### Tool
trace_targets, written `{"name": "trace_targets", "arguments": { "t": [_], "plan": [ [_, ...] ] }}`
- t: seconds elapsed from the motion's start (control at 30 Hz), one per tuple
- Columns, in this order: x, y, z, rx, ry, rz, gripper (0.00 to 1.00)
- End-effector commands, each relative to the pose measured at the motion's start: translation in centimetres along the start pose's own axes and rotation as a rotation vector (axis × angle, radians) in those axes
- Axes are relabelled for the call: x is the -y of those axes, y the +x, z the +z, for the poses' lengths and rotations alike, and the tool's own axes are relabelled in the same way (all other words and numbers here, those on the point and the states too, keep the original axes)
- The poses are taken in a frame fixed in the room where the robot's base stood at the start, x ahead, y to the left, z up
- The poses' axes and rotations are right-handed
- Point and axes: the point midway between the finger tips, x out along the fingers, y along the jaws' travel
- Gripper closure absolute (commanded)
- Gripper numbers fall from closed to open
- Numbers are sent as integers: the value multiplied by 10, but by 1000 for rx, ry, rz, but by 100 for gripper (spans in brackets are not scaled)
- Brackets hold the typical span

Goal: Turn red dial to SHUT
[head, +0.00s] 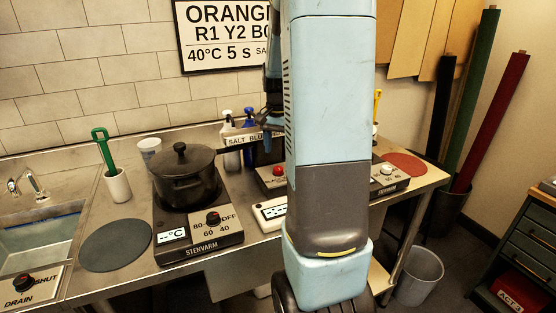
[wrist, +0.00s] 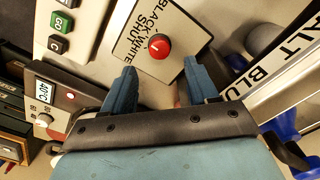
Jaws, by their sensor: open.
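The red dial (wrist: 159,46) sits on a pale panel (wrist: 185,32) in the wrist view, beside printed words that read BLACK, WHITE and SHUT. A small pale mark shows on the dial's face; I cannot tell for certain which word it points to. In the head view a red dial (head: 279,170) shows on a box at the back of the counter, left of my arm. My gripper (wrist: 160,67) is open and empty, its two blue fingers apart, just short of the dial. In the head view my arm partly hides the gripper.
A SALT BLUE sign (wrist: 285,70) stands close right of my gripper, with blue bottle parts below it. A panel with a white knob (wrist: 43,120) lies at left. The head view shows a black pot (head: 186,178) on a hotplate and a drain dial (head: 23,283) by the sink.

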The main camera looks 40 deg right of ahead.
Motion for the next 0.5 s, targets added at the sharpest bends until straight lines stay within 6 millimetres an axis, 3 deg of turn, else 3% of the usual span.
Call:
{"name": "trace_targets", "arguments": {
  "t": [0.2, 0.5],
  "plan": [
    [1, -42, 0, -3, 0, -3, 41],
    [0, -69, 0, -1, 1, -1, 41]
  ]
}}
